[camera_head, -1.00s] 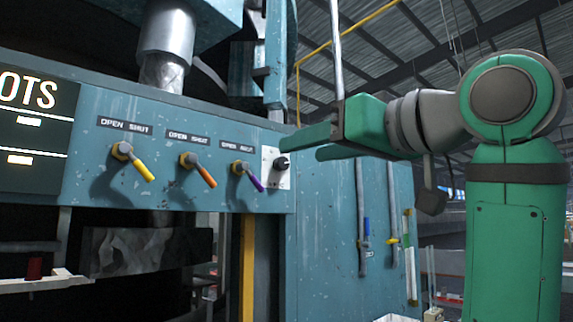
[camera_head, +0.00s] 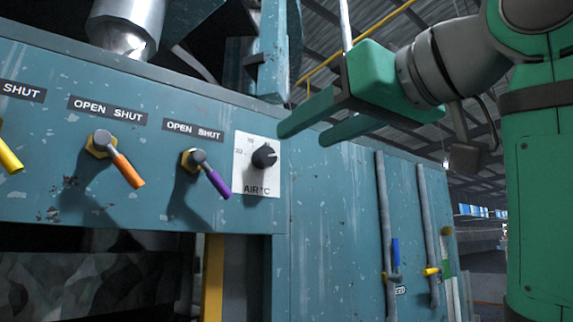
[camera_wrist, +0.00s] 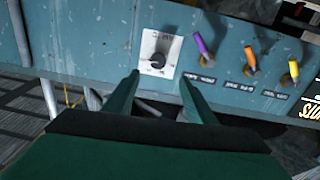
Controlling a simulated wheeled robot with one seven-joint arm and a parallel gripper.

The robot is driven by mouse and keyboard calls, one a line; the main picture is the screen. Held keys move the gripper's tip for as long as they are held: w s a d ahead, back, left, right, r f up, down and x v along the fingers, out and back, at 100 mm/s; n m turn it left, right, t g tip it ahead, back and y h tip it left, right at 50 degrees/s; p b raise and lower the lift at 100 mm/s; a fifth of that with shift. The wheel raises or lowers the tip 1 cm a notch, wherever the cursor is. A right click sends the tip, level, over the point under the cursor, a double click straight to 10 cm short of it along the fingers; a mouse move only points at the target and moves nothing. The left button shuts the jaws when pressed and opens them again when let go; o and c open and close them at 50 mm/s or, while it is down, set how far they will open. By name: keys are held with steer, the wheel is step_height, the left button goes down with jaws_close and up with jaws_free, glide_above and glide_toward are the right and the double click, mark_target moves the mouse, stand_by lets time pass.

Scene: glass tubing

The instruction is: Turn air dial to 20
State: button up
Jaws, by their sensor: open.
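The air dial (camera_head: 264,157) is a black round knob on a white plate (camera_head: 256,182) marked "AIR °C", at the right end of the blue panel. Small numbers show on the plate's upper left, but the exact setting is too small to read surely. It also shows in the wrist view as a dark knob (camera_wrist: 157,59) just beyond my fingertips. My gripper (camera_head: 300,132) is open and empty, green, up and to the right of the dial in the head view. In the wrist view my two fingers (camera_wrist: 160,76) are spread either side below the plate, apart from the knob.
Purple (camera_head: 208,172), orange (camera_head: 118,158) and yellow (camera_head: 10,155) levers under "OPEN SHUT" labels sit left of the dial. Vertical pipes with blue (camera_head: 394,255) and yellow (camera_head: 432,270) handles stand lower right.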

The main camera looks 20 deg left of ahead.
mark_target(268, 156)
steer(key=x, duration=1)
steer(key=shift+w+a, duration=0.15)
steer(key=shift+w, duration=0.2)
steer(key=shift+w+a, duration=0.1)
steer(key=shift+w, duration=0.25)
steer(key=shift+s, duration=0.1)
steer(key=shift+a, duration=0.1)
steer(key=c, duration=1.1)
